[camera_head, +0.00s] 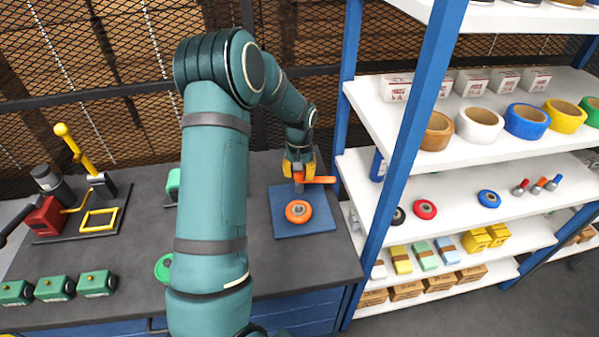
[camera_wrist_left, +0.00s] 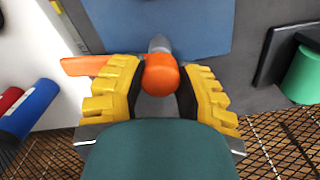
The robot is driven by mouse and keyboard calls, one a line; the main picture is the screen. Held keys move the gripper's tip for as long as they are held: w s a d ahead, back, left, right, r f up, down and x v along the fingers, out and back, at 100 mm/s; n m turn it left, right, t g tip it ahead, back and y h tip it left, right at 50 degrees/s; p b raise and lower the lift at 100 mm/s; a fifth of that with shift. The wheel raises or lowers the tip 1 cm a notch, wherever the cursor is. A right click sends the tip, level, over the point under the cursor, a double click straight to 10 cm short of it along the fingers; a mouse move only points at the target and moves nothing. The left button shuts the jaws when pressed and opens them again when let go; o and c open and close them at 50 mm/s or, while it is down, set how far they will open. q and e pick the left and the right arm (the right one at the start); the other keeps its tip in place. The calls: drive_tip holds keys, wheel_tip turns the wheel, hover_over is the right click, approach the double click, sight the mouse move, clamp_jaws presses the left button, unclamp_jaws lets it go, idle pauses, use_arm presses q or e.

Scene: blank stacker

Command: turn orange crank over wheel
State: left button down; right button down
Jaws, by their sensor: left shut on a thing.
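The orange crank (camera_head: 320,180) has an orange arm pointing right and a grey metal stem below it. My left gripper (camera_head: 299,170) is shut on the crank and holds it above the blue mat (camera_head: 284,226). In the left wrist view the crank's round orange hub (camera_wrist_left: 160,75) sits between the yellow fingers, and its arm points left. The orange wheel (camera_head: 298,211) lies on the blue mat, just in front of the crank in the head view. Whether the stem touches the mat is hard to tell. The wheel is not seen in the wrist view. My right gripper is not in view.
A shelf rack with a blue post (camera_head: 403,150) stands close to the right of the mat. A red press with a yellow lever (camera_head: 75,148) stands at the left. Several green boxes (camera_head: 54,288) line the bench front. A mesh wall is behind.

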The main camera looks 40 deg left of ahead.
use_arm(q)
drive_tip(key=shift+m, duration=0.3)
drive_tip(key=m, duration=0.8)
drive_tip(key=m+p, duration=0.1)
drive_tip(key=m, duration=0.3)
drive_tip(key=shift+m, duration=0.3)
drive_tip(key=m+p, duration=0.1)
drive_tip(key=m, duration=0.3)
drive_tip(key=shift+m, duration=0.3)
drive_tip(key=shift+f, duration=0.1)
drive_tip(key=c, duration=0.6)
unclamp_jaws()
drive_tip(key=shift+o, duration=0.2)
